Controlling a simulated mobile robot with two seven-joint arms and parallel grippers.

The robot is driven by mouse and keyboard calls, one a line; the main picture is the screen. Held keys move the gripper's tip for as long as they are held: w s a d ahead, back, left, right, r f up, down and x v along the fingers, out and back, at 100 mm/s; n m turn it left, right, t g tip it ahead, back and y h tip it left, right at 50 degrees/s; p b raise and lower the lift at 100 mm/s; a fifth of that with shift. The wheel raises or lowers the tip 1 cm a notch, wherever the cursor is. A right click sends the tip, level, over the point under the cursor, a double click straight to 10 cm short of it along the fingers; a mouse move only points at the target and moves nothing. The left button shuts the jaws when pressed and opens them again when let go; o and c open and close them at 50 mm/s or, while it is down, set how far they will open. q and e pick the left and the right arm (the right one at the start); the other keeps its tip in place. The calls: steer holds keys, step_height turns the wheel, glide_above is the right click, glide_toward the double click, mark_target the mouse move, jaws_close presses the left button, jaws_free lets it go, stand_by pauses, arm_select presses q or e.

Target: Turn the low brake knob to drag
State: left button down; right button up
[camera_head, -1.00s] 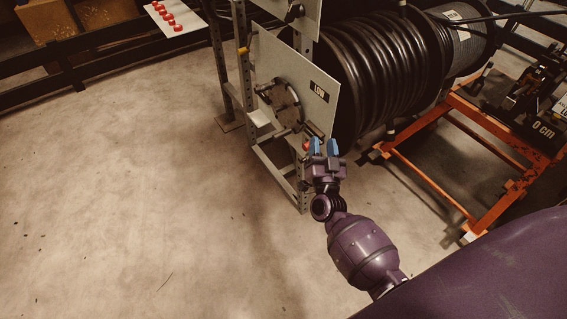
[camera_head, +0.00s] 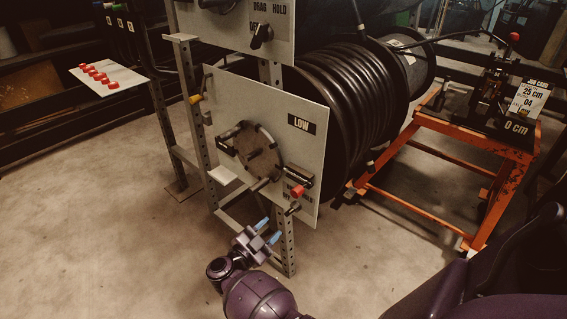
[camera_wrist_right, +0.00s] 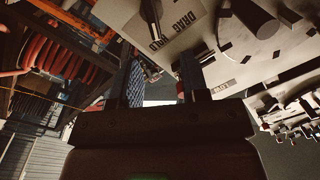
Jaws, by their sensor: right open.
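The low panel (camera_head: 225,105) is a pale upright plate marked LOW on the reel rack. The low brake knob (camera_head: 293,208) is small and dark, near the panel's lower right edge, by partly hidden lettering. My left gripper is not in view.
A round crank disc (camera_head: 253,150) and a red knob (camera_head: 297,191) sit on the low panel. An upper panel (camera_head: 205,25) has its own black knob (camera_head: 260,37). Black hose fills the reel (camera_head: 345,90) behind. An orange stand (camera_head: 450,205) is at right. Floor at left is clear.

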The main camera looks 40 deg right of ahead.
mark_target(289, 212)
steer(key=shift+g, duration=0.7)
steer(key=d, duration=0.3)
steer(key=d+b, duration=0.1)
steer(key=d, duration=0.1)
steer(key=w+d+f+b, duration=0.1)
steer(key=d, duration=0.2)
steer(key=shift+d, duration=0.3)
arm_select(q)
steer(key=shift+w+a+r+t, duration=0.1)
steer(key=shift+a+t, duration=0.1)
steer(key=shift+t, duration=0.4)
arm_select(e)
steer(key=shift+w+d, duration=0.1)
steer(key=shift+d, duration=0.7)
steer(key=c, duration=0.6)
steer(key=shift+r, duration=0.1)
